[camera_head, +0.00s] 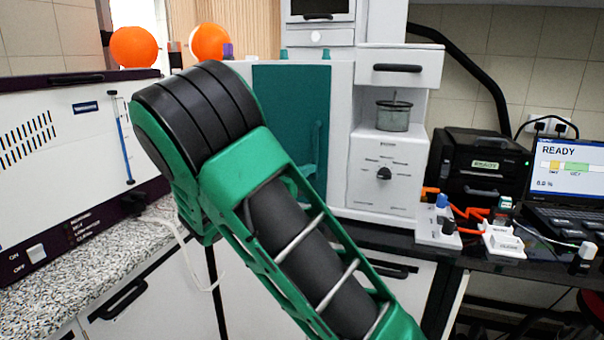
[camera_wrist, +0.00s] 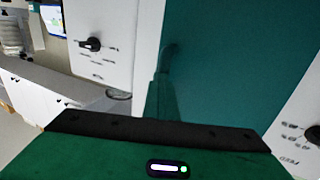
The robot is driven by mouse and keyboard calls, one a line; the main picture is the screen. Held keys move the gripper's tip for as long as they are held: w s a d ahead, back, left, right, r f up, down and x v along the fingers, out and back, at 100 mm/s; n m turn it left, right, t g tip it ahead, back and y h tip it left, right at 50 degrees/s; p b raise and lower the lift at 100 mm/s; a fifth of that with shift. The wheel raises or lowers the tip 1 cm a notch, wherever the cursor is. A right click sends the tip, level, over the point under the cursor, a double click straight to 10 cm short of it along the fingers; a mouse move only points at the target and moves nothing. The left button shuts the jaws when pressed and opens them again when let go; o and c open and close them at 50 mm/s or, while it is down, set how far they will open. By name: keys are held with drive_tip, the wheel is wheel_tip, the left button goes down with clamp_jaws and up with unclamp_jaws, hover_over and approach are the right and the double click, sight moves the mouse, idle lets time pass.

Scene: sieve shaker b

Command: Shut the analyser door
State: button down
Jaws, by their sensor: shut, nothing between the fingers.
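The analyser (camera_head: 345,175) is a tall white machine behind my arm in the head view. Its teal door panel (camera_head: 287,95) sits left of the white section with a black knob, with a slim teal handle-like shape (camera_head: 316,140) on it. My arm hides the panel's lower left, and I cannot tell how far it stands open. In the wrist view the teal panel (camera_wrist: 235,60) fills the upper middle, with the handle-like shape (camera_wrist: 167,75) along its left side. My gripper (camera_wrist: 155,130) shows as a black bar at the bottom, shut and empty; contact with the panel cannot be told.
A black knob (camera_head: 384,173) and a metal cup (camera_head: 393,116) are right of the door. A black box (camera_head: 478,165) and a laptop (camera_head: 565,175) stand farther right. A white machine (camera_head: 60,150) stands left on the speckled counter (camera_head: 120,262). Two orange balls (camera_head: 134,47) are behind my arm.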

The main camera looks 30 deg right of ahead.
drive_tip(key=shift+s+d+r, duration=0.1)
drive_tip(key=shift+d+r, duration=0.05)
drive_tip(key=shift+d, duration=0.25)
drive_tip(key=s+v, duration=0.1)
drive_tip(key=v, duration=1.3)
drive_tip(key=s+d+f+n+g+y, duration=0.2)
drive_tip(key=s+d+f+g+y, duration=0.55)
drive_tip(key=s+d+f, duration=0.65)
drive_tip(key=s+a+n+t+y, duration=0.1)
drive_tip(key=s+a+n+y, duration=0.2)
drive_tip(key=s, duration=0.6)
drive_tip(key=s+a+n+t+y, duration=0.1)
drive_tip(key=s+a+n+y, duration=0.2)
drive_tip(key=s+y, duration=0.3)
drive_tip(key=s+a+r, duration=0.1)
drive_tip(key=s, duration=0.2)
drive_tip(key=shift+s+a+y, duration=0.3)
drive_tip(key=shift+a+y, duration=0.05)
drive_tip(key=shift+a, duration=0.05)
